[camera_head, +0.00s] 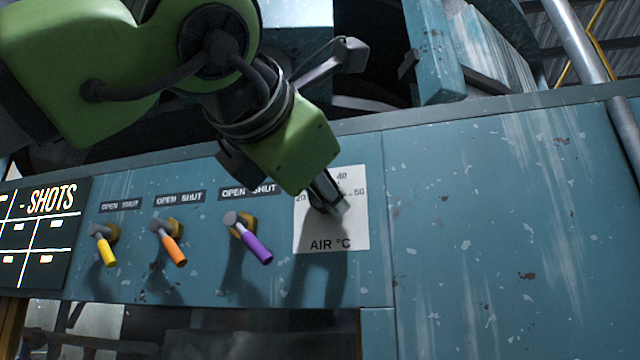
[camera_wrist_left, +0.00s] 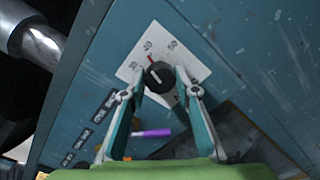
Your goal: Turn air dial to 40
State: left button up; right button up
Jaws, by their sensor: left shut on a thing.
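The air dial (camera_wrist_left: 158,77) is a round black knob with a red pointer, on a white plate (camera_head: 308,233) marked "AIR °C" with numbers around it. In the left wrist view the pointer aims up and slightly left, close to the number that appears to be 40; the digits are small. My left gripper (camera_head: 330,195) reaches down to the plate in the head view and hides the knob. In the left wrist view its fingers (camera_wrist_left: 160,82) sit on both sides of the knob, shut on it. My right gripper is in neither view.
Left of the plate are yellow (camera_head: 105,251), orange (camera_head: 174,251) and purple (camera_head: 257,248) levers under "OPEN SHUT" labels. A black "SHOTS" board (camera_head: 45,225) is at the far left. The blue panel (camera_head: 490,220) to the right is bare.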

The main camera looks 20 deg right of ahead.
pick_arm(q)
jog(key=shift+r+m, duration=0.1)
jog(key=shift+m, duration=0.6)
jog(key=o, duration=1.1)
jog(key=v, duration=1.2)
